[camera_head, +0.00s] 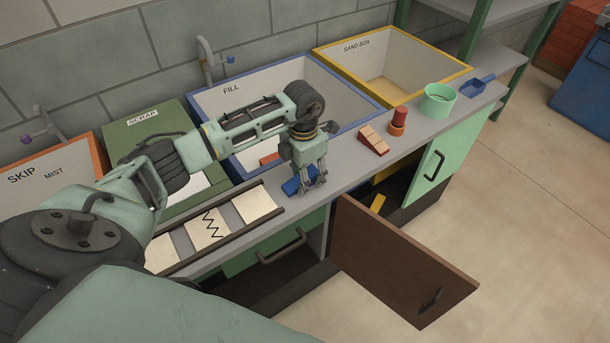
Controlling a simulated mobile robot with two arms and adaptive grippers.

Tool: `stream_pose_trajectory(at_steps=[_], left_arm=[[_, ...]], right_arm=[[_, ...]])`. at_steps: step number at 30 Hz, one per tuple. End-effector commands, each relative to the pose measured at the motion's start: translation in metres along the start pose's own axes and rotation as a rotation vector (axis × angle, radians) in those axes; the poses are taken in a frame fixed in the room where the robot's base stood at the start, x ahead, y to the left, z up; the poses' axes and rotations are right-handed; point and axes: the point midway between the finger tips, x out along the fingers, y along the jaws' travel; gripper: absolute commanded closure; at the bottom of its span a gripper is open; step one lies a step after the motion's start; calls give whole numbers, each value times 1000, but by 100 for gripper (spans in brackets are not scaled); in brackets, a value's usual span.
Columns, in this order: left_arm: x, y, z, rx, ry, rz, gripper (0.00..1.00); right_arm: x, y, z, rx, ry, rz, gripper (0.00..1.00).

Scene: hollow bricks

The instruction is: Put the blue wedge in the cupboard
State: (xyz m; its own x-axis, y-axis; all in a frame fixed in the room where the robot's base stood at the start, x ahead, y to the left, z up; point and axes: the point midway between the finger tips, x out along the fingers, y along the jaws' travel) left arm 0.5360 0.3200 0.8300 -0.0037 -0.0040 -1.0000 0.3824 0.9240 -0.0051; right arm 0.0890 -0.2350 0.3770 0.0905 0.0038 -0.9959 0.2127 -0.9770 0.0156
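The blue wedge (290,187) lies on the grey counter in front of the FILL bin, partly hidden by my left gripper. My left gripper (311,186) points down at the wedge, with its fingertips close to or around it. I cannot tell whether the fingers grip it. The cupboard (345,207) is under the counter, to the right of the gripper. Its brown door (400,262) stands open toward the front, and a yellow piece (377,203) shows inside. My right gripper is not in view.
On the counter to the right are an orange ridged wedge (373,140), a red cylinder (398,120), a green cup (438,100) and a blue scoop (477,85). A rail with pale tiles (207,229) lies left. The open door juts over free floor.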

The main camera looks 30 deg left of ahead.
Motion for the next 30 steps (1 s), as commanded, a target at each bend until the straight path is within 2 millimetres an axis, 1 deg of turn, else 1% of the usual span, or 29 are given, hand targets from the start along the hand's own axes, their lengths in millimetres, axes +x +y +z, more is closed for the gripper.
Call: stream_pose_trajectory(at_steps=[1, 9, 12, 15, 18, 21, 30], left_arm=[[-12, 2, 2, 1, -10, 3, 51], [-76, 1, 3, 1, -15, 4, 51], [-95, 2, 3, 0, -14, 4, 51], [-109, 1, 2, 0, -13, 2, 51], [-117, 1, 2, 0, -13, 2, 51], [-121, 1, 2, 0, -11, 2, 51], [-122, 1, 2, 0, -11, 1, 51]], right_arm=[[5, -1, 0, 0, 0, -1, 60], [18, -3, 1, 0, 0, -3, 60], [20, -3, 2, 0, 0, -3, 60], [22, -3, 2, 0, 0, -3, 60], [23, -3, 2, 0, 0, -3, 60], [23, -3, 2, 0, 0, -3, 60], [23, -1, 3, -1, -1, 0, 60]])
